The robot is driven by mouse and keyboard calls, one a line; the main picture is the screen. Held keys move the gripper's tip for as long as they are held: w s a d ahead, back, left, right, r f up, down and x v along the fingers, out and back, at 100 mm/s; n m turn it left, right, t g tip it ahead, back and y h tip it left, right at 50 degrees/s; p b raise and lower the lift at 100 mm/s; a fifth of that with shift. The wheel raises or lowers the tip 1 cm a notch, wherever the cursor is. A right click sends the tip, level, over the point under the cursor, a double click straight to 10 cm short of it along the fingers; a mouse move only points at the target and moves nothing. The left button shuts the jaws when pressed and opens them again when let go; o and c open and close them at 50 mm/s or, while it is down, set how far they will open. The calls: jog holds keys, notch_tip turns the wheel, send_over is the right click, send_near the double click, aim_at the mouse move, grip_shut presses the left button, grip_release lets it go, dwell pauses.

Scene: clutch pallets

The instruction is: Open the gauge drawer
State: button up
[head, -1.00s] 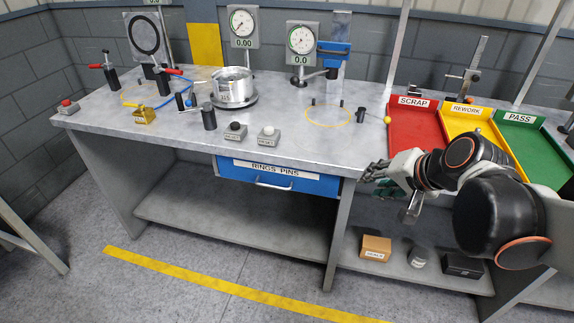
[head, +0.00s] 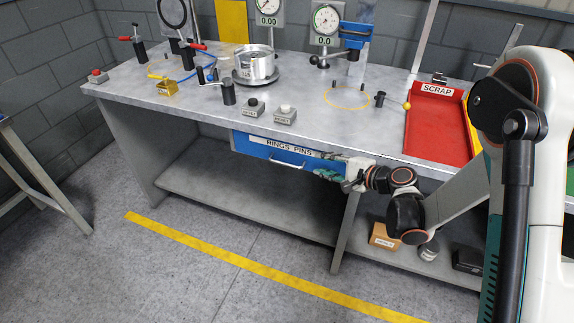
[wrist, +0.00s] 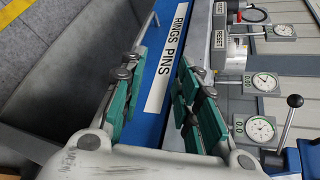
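The gauge drawer (head: 270,148) is blue, with a white "RINGS PINS" label and a pale bar handle (head: 287,162). It sits under the bench top and looks shut. In the wrist view the blue drawer front (wrist: 150,124) and its label (wrist: 168,58) show between the fingers. My gripper (head: 330,165) is at the right end of the drawer front, right of the handle. In the wrist view my gripper (wrist: 160,75) has its two green-padded fingers apart, with nothing held between them. Whether a finger touches the drawer front cannot be told.
The bench top (head: 210,105) overhangs the drawer and carries gauges, a metal ring and button boxes. A bench leg (head: 345,230) stands below my gripper. The lower shelf (head: 240,205) holds a cardboard box (head: 384,236) at right. The floor in front is clear.

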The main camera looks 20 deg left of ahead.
aim_at(285, 164)
jog(key=shift+m+y, duration=0.7)
jog(key=shift+y, duration=0.1)
jog(key=w+a+f, duration=0.1)
jog(key=a+f, duration=0.1)
jog(key=a, duration=0.2)
jog(key=w+a+f, duration=0.1)
jog(key=a+f, duration=0.2)
jog(key=a, duration=0.1)
jog(key=w+a+f, duration=0.2)
jog(key=a+f, duration=0.1)
jog(key=a, duration=0.2)
jog(key=shift+a, duration=0.1)
jog(key=shift+w+a+b, duration=0.35)
jog(key=shift+a, duration=0.3)
jog(key=shift+c, duration=0.4)
grip_shut()
